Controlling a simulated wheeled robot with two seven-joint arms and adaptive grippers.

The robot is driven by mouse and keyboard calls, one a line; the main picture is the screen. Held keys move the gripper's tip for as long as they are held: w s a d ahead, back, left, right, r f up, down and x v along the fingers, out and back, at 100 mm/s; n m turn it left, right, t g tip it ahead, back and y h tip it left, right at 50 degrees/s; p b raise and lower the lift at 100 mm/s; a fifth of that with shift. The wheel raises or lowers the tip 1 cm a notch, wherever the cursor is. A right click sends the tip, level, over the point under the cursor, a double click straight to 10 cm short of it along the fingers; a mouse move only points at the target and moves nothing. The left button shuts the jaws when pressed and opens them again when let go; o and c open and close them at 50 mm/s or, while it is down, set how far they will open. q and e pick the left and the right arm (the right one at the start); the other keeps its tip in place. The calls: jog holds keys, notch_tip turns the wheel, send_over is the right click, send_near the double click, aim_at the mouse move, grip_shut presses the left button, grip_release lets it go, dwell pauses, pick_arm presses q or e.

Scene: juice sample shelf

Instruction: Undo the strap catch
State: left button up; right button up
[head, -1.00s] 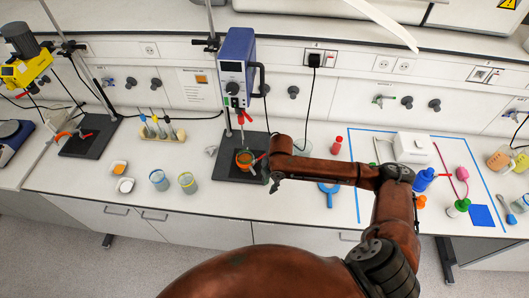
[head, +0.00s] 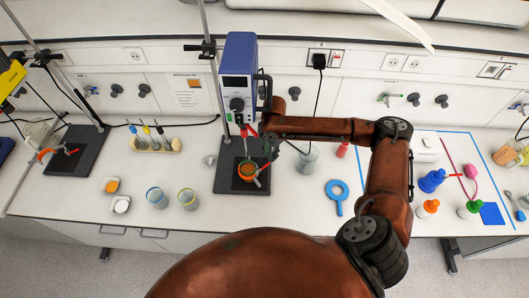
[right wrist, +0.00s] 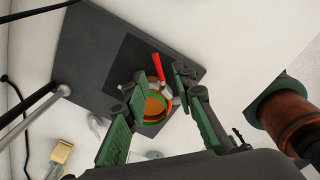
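An orange-filled beaker (head: 249,170) stands on the black stand base (head: 228,184) under the blue stirrer. It has an orange and green band around its rim, and a red lever (right wrist: 160,68) shows beside it in the right wrist view. I cannot tell whether the catch is fastened. My right gripper (head: 272,152) is above and just right of the beaker. In the right wrist view its two green-padded fingers (right wrist: 160,75) are spread, with the beaker (right wrist: 155,107) seen between them. They appear empty. My left gripper is not in view.
The blue stirrer (head: 238,80) and its rod stand close behind the beaker. Two beakers (head: 187,199) stand at left. The counter front is mostly clear.

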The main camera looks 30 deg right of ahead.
aim_at(265, 166)
jog(key=shift+w, duration=0.4)
jog(key=shift+w+a+f, duration=0.1)
jog(key=shift+w+f, duration=0.05)
notch_tip(265, 166, down, 7)
jog(key=shift+f+p, duration=0.1)
jog(key=shift+p, duration=0.5)
jog(key=shift+f, duration=0.1)
jog(key=c, duration=0.3)
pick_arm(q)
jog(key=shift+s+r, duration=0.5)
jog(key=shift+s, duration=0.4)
pick_arm(e)
grip_shut()
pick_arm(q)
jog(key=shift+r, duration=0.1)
